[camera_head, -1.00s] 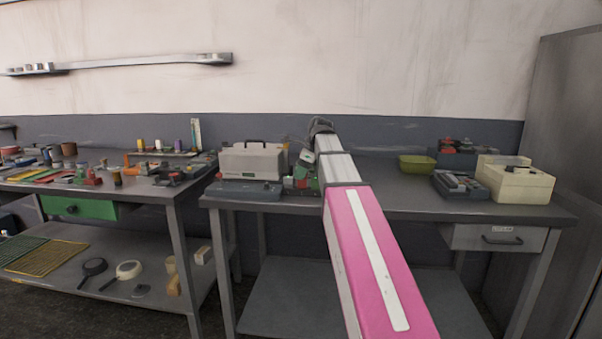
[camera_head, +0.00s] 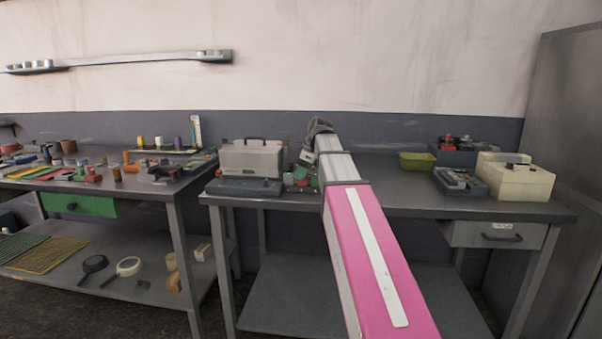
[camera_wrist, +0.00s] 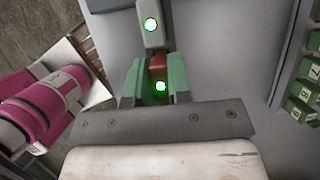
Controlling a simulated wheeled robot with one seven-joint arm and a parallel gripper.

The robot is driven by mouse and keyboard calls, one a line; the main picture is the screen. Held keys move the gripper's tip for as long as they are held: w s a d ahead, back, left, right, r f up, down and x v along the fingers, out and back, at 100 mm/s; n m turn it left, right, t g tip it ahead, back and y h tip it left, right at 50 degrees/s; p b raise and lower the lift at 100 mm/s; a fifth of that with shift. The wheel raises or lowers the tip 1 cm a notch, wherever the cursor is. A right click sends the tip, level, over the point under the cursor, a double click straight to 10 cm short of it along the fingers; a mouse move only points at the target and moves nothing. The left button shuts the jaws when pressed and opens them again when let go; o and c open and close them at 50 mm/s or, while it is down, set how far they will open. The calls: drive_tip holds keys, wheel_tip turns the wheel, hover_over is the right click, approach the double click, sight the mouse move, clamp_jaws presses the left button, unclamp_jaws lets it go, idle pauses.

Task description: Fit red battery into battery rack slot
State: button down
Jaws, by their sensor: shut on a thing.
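My gripper (camera_wrist: 157,75) has green fingers and is shut on a small red block, apparently the red battery (camera_wrist: 157,62), which shows between them in the wrist view. The fingers hide much of it. In the head view my gripper is small and partly hidden by my arm, beside the low blue-grey case.
Green blocks with white labels (camera_wrist: 305,95) stand at the wrist view's right edge. In the head view, a grey toolbox (camera_head: 252,159) stands behind the low blue-grey case (camera_head: 244,187). A yellow-green bin (camera_head: 417,162) and a cream box (camera_head: 520,180) are on the right.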

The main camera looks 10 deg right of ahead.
drive_tip(key=shift+f, duration=0.45)
idle(0.3)
drive_tip(key=c, duration=1)
unclamp_jaws()
drive_tip(key=v, duration=1)
drive_tip(key=shift+d+r, duration=0.15)
drive_tip(key=shift+r, duration=0.25)
